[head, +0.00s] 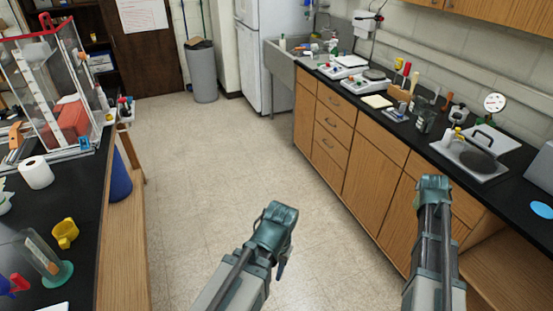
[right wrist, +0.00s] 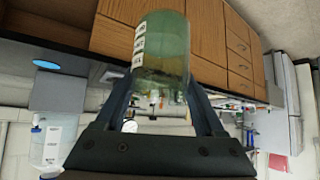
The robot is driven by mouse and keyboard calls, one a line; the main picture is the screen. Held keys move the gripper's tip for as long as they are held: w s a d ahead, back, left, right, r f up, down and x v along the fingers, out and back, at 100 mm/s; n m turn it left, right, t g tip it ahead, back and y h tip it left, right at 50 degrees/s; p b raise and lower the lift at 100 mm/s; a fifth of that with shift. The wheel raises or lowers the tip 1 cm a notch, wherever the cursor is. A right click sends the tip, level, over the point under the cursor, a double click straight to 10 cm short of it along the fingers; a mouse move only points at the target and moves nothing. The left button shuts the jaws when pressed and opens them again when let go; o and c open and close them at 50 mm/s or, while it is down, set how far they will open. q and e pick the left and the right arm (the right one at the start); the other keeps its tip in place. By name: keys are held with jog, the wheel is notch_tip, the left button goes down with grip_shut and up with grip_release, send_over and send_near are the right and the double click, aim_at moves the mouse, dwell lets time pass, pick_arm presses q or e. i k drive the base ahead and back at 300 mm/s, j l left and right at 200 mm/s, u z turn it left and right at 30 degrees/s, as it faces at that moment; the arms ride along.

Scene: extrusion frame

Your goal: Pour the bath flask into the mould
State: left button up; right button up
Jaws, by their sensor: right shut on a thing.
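The bath flask (right wrist: 163,50) is a greenish see-through vessel with a white printed label, seen in the right wrist view. My right gripper (right wrist: 164,98) is shut on it, with one finger on each side. A darker band shows in its glass toward the gripper. In the head view my right gripper (head: 434,184) is in front of the right-hand cabinets, and the flask is hidden there. My left gripper (head: 279,216) is over the open floor, and its fingers do not show clearly. I cannot single out the mould in either view.
The right counter (head: 415,135) holds scales, bottles, a grey tray (head: 446,149) with a dark round piece, and a blue disc (head: 541,210). A black-topped bench (head: 75,215) stands at left with a yellow piece (head: 65,233). The floor (head: 215,160) between them is clear.

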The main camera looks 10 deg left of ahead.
aim_at(65, 232)
jog(key=i, duration=1.1)
jog(key=i+u, duration=0.25)
jog(key=u, duration=3.55)
